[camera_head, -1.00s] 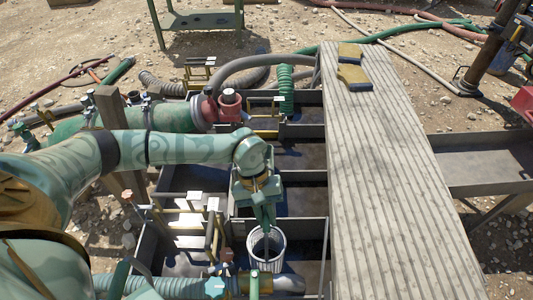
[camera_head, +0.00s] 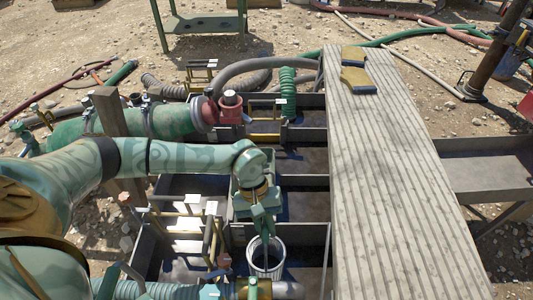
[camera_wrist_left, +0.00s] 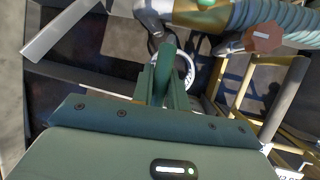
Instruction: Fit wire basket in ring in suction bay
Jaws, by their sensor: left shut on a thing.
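The white wire basket (camera_head: 280,264) is upright at the bottom centre of the head view, low in the near bay of the tank. My left gripper (camera_head: 266,238) reaches down to it from above and is shut on its rim. In the left wrist view the fingers (camera_wrist_left: 164,75) point away from me, with part of the basket's white rim (camera_wrist_left: 189,68) showing beside them. The ring cannot be made out, so I cannot tell whether the basket touches it. My right gripper is not in view.
A ribbed hose with a metal pipe end (camera_head: 286,290) runs just in front of the basket. Yellow rail frames (camera_head: 190,222) stand to the left. A wooden plank (camera_head: 395,190) lies along the right side, with two yellow-and-dark blocks (camera_head: 356,79) on its far end.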

